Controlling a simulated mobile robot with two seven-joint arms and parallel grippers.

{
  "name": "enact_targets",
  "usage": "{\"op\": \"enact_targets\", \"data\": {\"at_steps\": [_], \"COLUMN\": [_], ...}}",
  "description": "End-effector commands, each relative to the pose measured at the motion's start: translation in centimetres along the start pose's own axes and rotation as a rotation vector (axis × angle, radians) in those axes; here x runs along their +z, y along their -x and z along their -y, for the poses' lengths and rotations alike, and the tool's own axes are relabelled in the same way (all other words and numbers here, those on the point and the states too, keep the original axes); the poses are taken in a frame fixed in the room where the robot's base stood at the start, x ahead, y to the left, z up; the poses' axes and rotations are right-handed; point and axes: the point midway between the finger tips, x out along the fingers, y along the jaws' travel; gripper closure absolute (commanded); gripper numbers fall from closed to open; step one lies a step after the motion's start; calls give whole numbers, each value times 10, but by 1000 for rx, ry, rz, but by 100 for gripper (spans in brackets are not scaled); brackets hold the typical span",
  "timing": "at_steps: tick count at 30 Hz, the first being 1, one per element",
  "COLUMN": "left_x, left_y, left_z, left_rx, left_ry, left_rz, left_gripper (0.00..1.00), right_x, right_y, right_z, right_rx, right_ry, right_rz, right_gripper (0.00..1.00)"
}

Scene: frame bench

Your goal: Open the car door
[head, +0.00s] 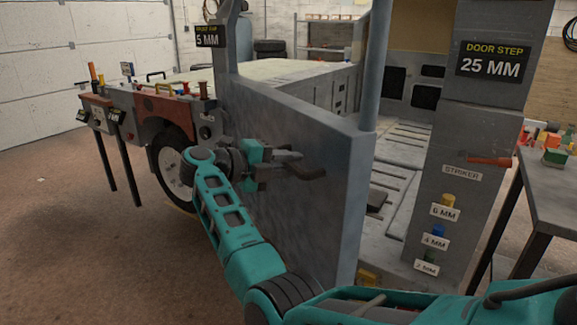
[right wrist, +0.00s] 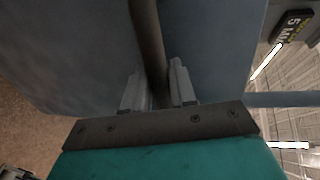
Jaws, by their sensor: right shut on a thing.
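The car door (head: 290,145) is a grey panel that stands swung out from the frame, with the body opening showing to its right. A dark bar handle (head: 309,172) sticks out from its face. My right gripper (head: 292,157) is at the handle and shut on it. In the right wrist view the dark handle (right wrist: 148,40) runs between the two fingers (right wrist: 160,88), with the door's surface (right wrist: 75,50) behind. My left gripper is in neither view.
The pillar (head: 465,150) with "STRIKER" and size labels stands right of the opening. A side table (head: 550,185) with small coloured parts is at the far right. A wheel (head: 174,172) and fender (head: 165,112) are left of the door. Brown floor (head: 70,230) is clear at left.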

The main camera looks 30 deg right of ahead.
Motion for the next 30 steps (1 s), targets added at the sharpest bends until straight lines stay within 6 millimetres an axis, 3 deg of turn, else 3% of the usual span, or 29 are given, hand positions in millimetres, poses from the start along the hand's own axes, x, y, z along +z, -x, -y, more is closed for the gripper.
{"op": "enact_targets", "data": {"at_steps": [12,13,18,26,30], "left_x": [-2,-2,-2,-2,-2], "left_y": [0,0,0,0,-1], "left_z": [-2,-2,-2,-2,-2], "left_rx": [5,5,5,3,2], "left_ry": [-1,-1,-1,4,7], "left_rz": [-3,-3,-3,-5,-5], "left_gripper": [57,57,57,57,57], "right_x": [1,1,1,0,1], "right_y": [1,1,1,2,15], "right_z": [0,0,0,0,0], "right_rx": [1,1,0,0,1], "right_ry": [0,0,0,0,0], "right_rz": [2,2,0,-2,0], "right_gripper": [100,72,56,56,56]}}
